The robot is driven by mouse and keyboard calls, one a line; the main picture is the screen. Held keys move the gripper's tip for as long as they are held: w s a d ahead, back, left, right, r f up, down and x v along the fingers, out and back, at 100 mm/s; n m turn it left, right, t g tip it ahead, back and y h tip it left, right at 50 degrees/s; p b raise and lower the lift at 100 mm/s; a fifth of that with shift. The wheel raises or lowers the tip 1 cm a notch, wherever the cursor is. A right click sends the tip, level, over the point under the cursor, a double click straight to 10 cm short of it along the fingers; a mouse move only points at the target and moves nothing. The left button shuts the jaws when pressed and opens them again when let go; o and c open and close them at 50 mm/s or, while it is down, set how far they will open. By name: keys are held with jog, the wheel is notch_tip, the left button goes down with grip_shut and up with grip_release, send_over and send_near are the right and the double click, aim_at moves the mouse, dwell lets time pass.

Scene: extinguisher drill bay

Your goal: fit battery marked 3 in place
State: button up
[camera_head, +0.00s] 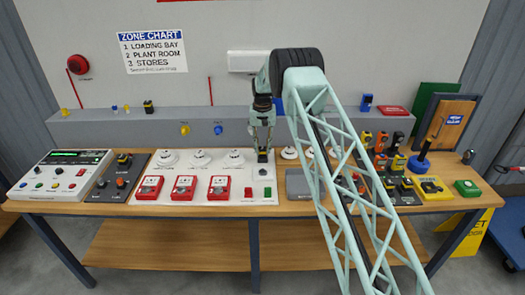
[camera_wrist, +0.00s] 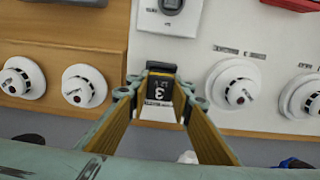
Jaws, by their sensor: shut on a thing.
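The battery marked 3 (camera_wrist: 160,90) is a small dark block with a yellowish edge and a pale label bearing a "3". My gripper (camera_wrist: 158,112) is shut on it, with one finger on each side. In the head view my gripper (camera_head: 262,148) points down over the right part of the white board (camera_head: 225,193), and the dark battery (camera_head: 262,157) shows between its fingertips. I cannot tell whether the battery touches the board.
Round white detectors (camera_wrist: 237,90) flank my gripper. Red call points (camera_head: 183,187) stand on the board to the left. A control panel (camera_head: 62,174) is at far left. Handheld tools (camera_head: 397,164) and a yellow box (camera_head: 430,187) crowd the right side. A raised grey ledge (camera_head: 150,127) runs behind.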

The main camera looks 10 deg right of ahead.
jog(key=shift+f, duration=0.25)
dwell(0.4)
jog(key=o, duration=1)
jog(key=shift+o, duration=0.2)
jog(key=o, duration=0.3)
jog(key=shift+r, duration=0.15)
jog(key=shift+r+p, duration=0.7)
jog(key=shift+r, duration=2.6)
